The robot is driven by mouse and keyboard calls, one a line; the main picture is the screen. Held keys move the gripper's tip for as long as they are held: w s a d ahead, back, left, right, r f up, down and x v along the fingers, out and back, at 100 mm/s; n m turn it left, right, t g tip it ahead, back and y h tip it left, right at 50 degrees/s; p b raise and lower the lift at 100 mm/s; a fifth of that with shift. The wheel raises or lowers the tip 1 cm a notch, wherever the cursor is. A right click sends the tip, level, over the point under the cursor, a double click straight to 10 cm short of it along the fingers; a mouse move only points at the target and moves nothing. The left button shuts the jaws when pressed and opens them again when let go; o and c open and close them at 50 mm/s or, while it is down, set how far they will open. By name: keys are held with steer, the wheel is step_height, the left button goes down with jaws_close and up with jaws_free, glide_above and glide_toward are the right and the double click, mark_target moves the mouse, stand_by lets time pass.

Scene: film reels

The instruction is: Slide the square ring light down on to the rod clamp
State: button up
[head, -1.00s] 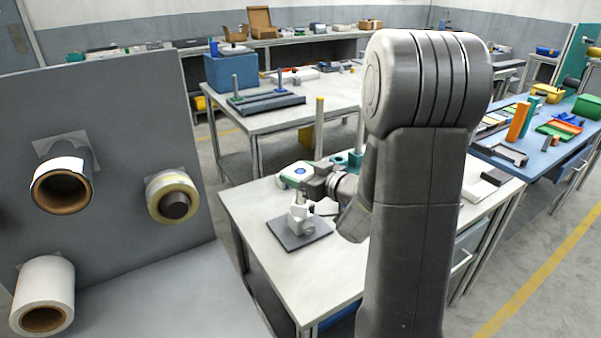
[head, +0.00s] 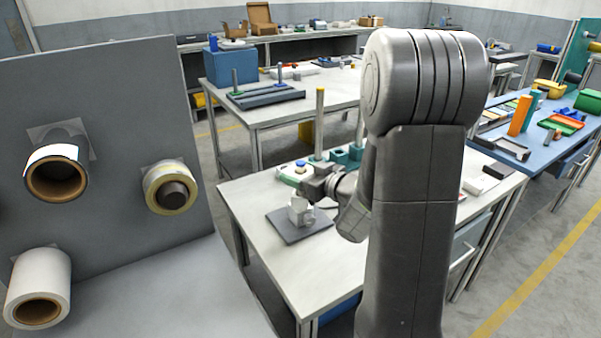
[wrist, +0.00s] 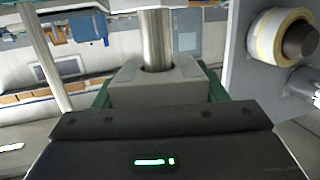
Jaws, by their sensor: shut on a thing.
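The square ring light (wrist: 150,92) is a grey square block in the wrist view, with a bright metal rod (wrist: 157,40) passing up through its round hole. My gripper (head: 306,190) is shut on the ring light, close above the dark base plate on the near table. In the head view, a small whitish body (head: 301,212) stands on that plate right below the gripper. I cannot clearly separate the ring light from the rod clamp there, and the rod is hidden.
The dark base plate (head: 283,228) lies on the near white table (head: 262,194). A tall post (head: 319,125) and teal blocks (head: 350,155) stand just behind the gripper. A grey panel (head: 110,100) with tape rolls stands at left.

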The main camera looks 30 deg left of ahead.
steer(key=shift+f+b, duration=1.5)
steer(key=shift+f, duration=0.4)
steer(key=shift+f+b, duration=0.5)
steer(key=shift+f, duration=0.05)
steer(key=o, duration=1.2)
steer(key=shift+c, duration=0.2)
steer(key=p+v, duration=0.1)
steer(key=v, duration=1.2)
steer(key=shift+s+d, duration=0.15)
steer(key=shift+d, duration=0.25)
steer(key=x, duration=1.4)
steer(key=shift+b, duration=0.4)
